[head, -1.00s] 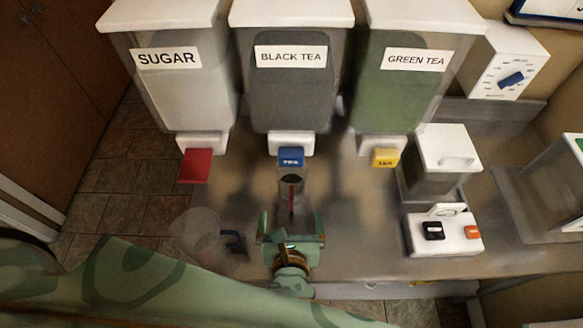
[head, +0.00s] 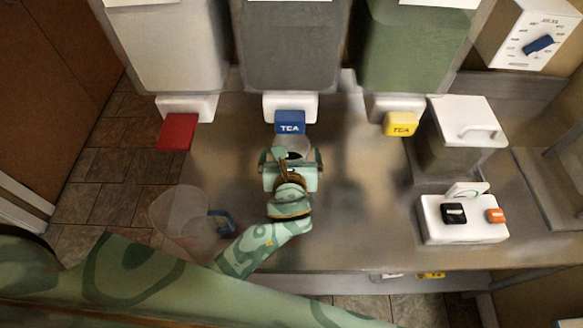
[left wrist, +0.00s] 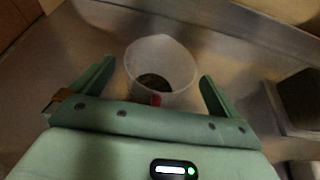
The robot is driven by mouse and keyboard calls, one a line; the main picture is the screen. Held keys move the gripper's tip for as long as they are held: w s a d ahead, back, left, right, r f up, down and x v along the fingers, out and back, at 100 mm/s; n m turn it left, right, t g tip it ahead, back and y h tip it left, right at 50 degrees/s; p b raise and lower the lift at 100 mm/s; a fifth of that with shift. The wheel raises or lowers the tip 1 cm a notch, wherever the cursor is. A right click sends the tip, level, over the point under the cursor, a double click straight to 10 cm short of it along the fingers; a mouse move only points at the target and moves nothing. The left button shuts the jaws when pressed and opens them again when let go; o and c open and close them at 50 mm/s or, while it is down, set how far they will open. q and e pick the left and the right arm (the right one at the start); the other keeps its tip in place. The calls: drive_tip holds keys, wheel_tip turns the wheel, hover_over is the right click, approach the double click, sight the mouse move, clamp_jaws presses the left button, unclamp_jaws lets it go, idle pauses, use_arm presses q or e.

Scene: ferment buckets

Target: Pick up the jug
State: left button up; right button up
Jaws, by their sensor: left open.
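A clear vessel (head: 293,146) with a pale rim stands under the blue TEA tap (head: 290,122). My left gripper (head: 291,160) is open at its near side and hides most of it. In the left wrist view the vessel (left wrist: 150,58) lies between and beyond the spread fingers of the gripper (left wrist: 156,78). It has something dark at its bottom and a small red part on the near side. A larger clear jug (head: 180,222) with a blue handle (head: 221,222) stands at the counter's left front. My right gripper is out of view.
A red tap (head: 177,131) and a yellow tap (head: 400,124) flank the blue one under large bins. A white device with buttons (head: 463,228) and a lidded container (head: 455,150) stand at the right. The counter's middle right (head: 360,205) is clear.

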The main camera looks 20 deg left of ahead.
use_arm(q)
drive_tip(key=shift+w+a+f, duration=0.1)
drive_tip(key=shift+w+f, duration=0.05)
drive_tip(key=shift+w, duration=0.3)
drive_tip(key=shift+c, duration=0.3)
drive_tip(key=c, duration=1.3)
